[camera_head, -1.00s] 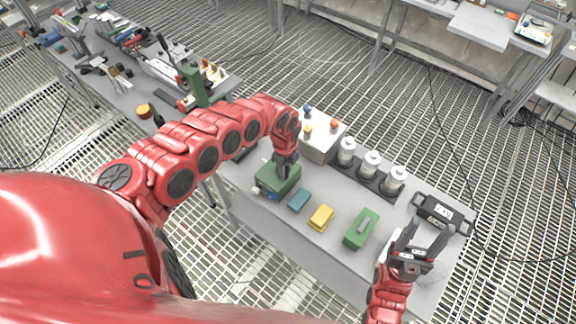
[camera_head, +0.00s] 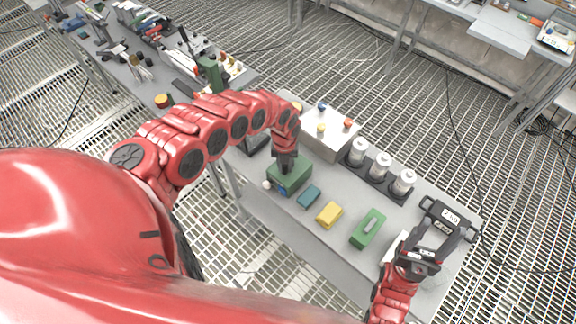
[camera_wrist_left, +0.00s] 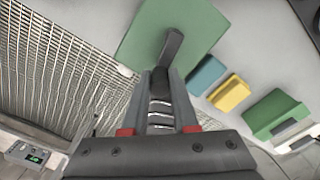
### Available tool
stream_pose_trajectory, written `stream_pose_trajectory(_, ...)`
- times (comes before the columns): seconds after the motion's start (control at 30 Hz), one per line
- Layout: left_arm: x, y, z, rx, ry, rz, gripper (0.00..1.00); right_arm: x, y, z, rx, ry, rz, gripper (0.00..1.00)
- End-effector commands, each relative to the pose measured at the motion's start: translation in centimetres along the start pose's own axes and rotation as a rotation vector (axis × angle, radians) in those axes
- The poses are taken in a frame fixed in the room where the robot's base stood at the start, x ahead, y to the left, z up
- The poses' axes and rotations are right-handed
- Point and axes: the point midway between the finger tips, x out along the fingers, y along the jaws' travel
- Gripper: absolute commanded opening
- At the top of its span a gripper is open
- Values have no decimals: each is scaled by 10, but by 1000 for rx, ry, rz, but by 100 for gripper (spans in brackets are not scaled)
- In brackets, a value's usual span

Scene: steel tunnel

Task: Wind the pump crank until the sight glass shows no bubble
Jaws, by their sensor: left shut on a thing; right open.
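The pump is a green box (camera_head: 291,178) on the near edge of the grey bench, with a blue round spot (camera_head: 282,190) and a pale knob (camera_head: 267,185) on its near side. My left gripper (camera_head: 285,164) is over the box, pointing down. In the left wrist view the dark crank bar (camera_wrist_left: 172,47) lies across the green box top (camera_wrist_left: 196,22), its near end between my left fingers (camera_wrist_left: 163,90). The left gripper is shut on it. I cannot make out a bubble in any sight glass. My right gripper (camera_head: 438,230) is open and empty at the bench's right end.
A teal block (camera_head: 309,197), a yellow block (camera_head: 329,214) and a green block with a grey handle (camera_head: 368,228) lie right of the pump. Behind stand a pale box with coloured knobs (camera_head: 328,135) and white canisters (camera_head: 380,166).

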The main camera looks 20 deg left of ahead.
Motion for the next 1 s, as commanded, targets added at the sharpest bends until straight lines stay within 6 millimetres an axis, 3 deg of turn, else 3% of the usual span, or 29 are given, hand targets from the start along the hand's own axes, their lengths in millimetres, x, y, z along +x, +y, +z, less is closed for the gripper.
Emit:
stream_pose_trajectory(0.4,0,8,6,200,-2,1,0,0,0,0,0,0,0,57)
stream_pose_trajectory(0.97,-1,9,7,232,-3,1,0,0,0,0,0,0,0,57)
stream_pose_trajectory(1.0,-1,9,7,232,-3,1,29,0,0,0,0,0,0,57)
